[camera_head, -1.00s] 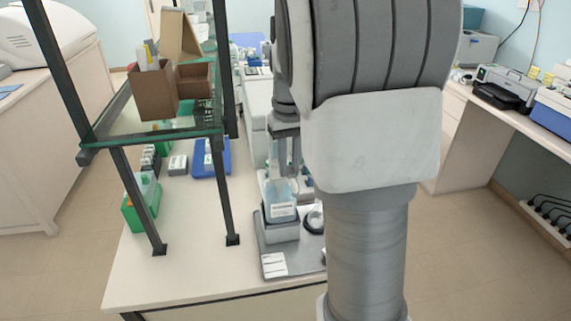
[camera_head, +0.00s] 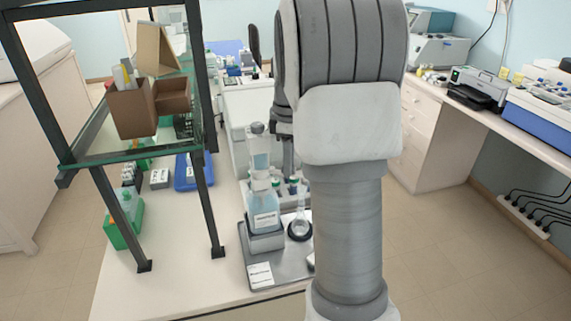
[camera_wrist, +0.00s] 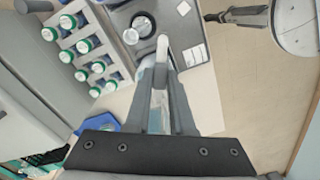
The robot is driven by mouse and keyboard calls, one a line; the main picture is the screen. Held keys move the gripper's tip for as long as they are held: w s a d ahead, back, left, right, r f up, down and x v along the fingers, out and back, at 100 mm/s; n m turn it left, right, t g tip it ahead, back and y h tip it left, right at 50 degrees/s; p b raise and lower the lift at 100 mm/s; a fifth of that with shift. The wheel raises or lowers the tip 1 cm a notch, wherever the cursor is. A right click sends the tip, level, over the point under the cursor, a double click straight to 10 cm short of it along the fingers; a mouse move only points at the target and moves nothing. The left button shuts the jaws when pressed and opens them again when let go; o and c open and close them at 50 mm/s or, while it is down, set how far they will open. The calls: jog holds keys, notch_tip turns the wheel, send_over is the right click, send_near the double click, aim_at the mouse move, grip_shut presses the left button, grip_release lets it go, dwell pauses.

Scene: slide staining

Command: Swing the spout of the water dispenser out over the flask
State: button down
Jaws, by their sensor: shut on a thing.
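The water dispenser (camera_head: 265,210) is a clear bottle with a white label and a tall pump head, standing upright on a grey stand. My gripper (camera_wrist: 162,68) is shut on the dispenser's pale spout (camera_wrist: 160,75), which lies between the fingers in the wrist view. The spout's rounded end points up the picture, past the fingertips. The flask (camera_head: 300,226) stands in a dark ring right of the dispenser. In the wrist view the flask (camera_wrist: 143,25) is just up and left of the spout's end. In the head view my gripper (camera_head: 288,165) is partly hidden by my arm.
A grey tray (camera_head: 285,268) with a label card lies under the dispenser and flask. A rack (camera_wrist: 70,55) of several green-capped bottles stands close by. A glass shelf (camera_head: 120,152) on dark posts carries cardboard boxes to the left. The bench is clear between posts and tray.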

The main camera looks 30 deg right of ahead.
jog(key=shift+w+d+n+p, duration=0.35)
jog(key=shift+w+n, duration=0.15)
jog(key=shift+n, duration=0.45)
jog(key=shift+w+d+n+p, duration=0.25)
jog(key=shift+w+n, duration=0.3)
jog(key=shift+n, duration=0.35)
jog(key=shift+w+d+n+p, duration=0.25)
jog(key=shift+w+n+p, duration=0.2)
jog(key=shift+n, duration=0.5)
jog(key=shift+w, duration=0.1)
jog(key=c, duration=0.8)
grip_release()
jog(key=shift+o, duration=0.2)
jog(key=shift+r, duration=0.15)
notch_tip(320, 180, up, 17)
jog(key=shift+p, duration=0.35)
jog(key=shift+r, duration=0.1)
